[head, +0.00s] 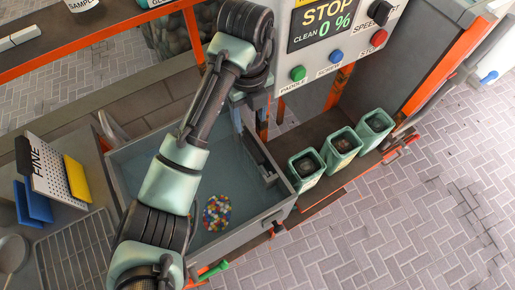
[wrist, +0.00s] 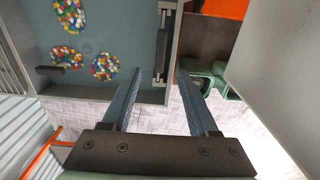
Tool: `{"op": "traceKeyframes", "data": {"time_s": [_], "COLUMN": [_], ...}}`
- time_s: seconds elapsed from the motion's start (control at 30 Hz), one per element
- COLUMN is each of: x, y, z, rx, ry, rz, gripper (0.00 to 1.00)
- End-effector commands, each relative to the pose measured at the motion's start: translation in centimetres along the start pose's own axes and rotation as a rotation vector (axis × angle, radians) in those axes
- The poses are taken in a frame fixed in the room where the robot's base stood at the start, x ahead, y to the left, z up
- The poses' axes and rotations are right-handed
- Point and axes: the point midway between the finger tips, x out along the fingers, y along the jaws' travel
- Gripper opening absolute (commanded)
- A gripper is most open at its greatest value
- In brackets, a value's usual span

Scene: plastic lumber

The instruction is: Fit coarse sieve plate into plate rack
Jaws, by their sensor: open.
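At the left of the head view, a white perforated plate marked FINE (head: 50,172) stands upright between blue panels (head: 35,203) and a yellow panel (head: 77,178). These look like the plate rack, though I cannot tell its slots clearly. I cannot identify a coarse sieve plate for certain. A dark bar in a grey bracket (wrist: 162,52) is on the tank's side wall in the wrist view. My gripper (wrist: 160,72) is open and empty, its fingertips near the tank rim by that bracket. In the head view my arm hides part of the tank.
The grey tank (head: 285,208) holds water and heaps of coloured pellets (head: 217,212). Several green bins (head: 307,170) stand right of it. A control panel (head: 335,40) hangs above. A wire drain rack (head: 80,255) lies at the left. An orange-edged shelf (head: 110,52) crosses the upper left.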

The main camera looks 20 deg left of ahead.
Motion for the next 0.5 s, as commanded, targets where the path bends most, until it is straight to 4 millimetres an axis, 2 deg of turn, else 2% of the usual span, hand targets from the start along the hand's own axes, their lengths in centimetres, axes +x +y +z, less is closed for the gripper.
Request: {"op": "traceKeyframes", "data": {"time_s": [0.03, 0.2, 0.5], "x": [1.5, 4.7, 7.0], "y": [-0.1, -0.2, -0.2], "z": [-0.2, -0.2, -0.1], "rx": [0.001, 0.001, -0.001], "ry": [0.005, 0.003, 0.0], "rz": [-0.001, -0.003, -0.003], "gripper": [0.6, 0.6, 0.6]}}
